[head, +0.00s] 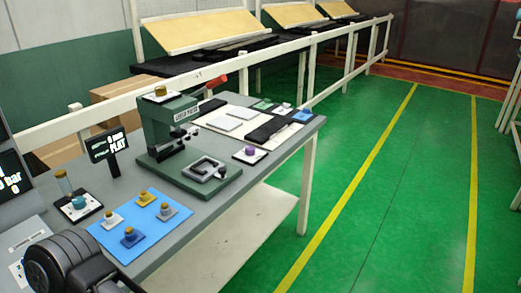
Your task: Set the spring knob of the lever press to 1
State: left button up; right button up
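The green lever press (166,127) stands on the grey bench, with a red-handled lever (216,82) at its upper right. A small gold knob (160,91) sits on a white plate on top of the press. A purple knob (249,151) on a white plate is to the right of the press, and a teal knob (79,202) on a white plate is to its left. No label readable here tells which one is the spring knob, and the settings are too small to read. Dark arm parts fill the lower left corner. No gripper fingers are visible.
A blue mat (112,236) with several small knobbed pieces lies in front of the press. A small black display (106,145) stands left of it. A white sheet (222,126) and dark and coloured pieces lie behind. A white rail (240,62) runs along the back. Green floor is clear at right.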

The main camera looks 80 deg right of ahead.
aim_at(250, 151)
jog(key=z, duration=2.65)
jog(key=i+l, duration=0.4)
jog(key=l, duration=0.15)
jog(key=i+l, duration=0.4)
jog(key=l, duration=0.2)
jog(key=i+l, duration=0.4)
jog(key=l, duration=0.15)
jog(key=i+l, duration=0.4)
jog(key=l, duration=0.15)
